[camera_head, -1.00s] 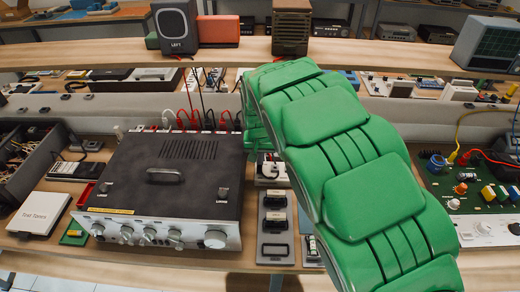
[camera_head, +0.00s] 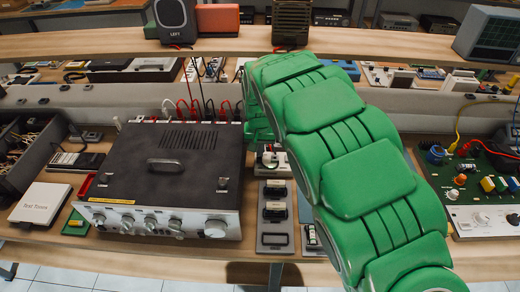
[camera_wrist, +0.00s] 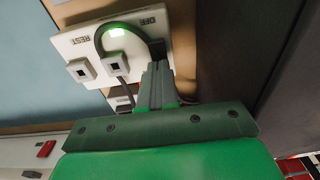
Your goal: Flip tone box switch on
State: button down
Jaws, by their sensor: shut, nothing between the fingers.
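In the wrist view a white panel (camera_wrist: 75,45) carries the printed words OFF and REST, a lit green light (camera_wrist: 117,30) and two small square grey parts (camera_wrist: 116,64). I cannot tell for sure whether this panel is the tone box. A black curved band or cable arches across it. My gripper (camera_wrist: 157,68) is shut and empty, its tips close to the panel beside the band; contact cannot be told. In the head view my green arm hides the gripper. A white box marked Test Tones (camera_head: 40,203) lies at the far left of the bench.
A large dark amplifier (camera_head: 165,165) with a silver knobbed front stands left of my arm, with red and black cables behind it. A green circuit board (camera_head: 480,190) is at right. A wooden shelf (camera_head: 230,45) crosses behind.

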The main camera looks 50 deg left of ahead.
jog(key=shift+s+d+f, duration=0.15)
jog(key=shift+d+f, duration=0.05)
jog(key=shift+f, duration=0.1)
jog(key=shift+s+d+r, duration=0.2)
jog(key=shift+s+d, duration=0.3)
jog(key=shift+r, duration=0.3)
notch_tip(320, 180, up, 14)
jog(key=s+d, duration=0.1)
jog(key=shift+f, duration=0.25)
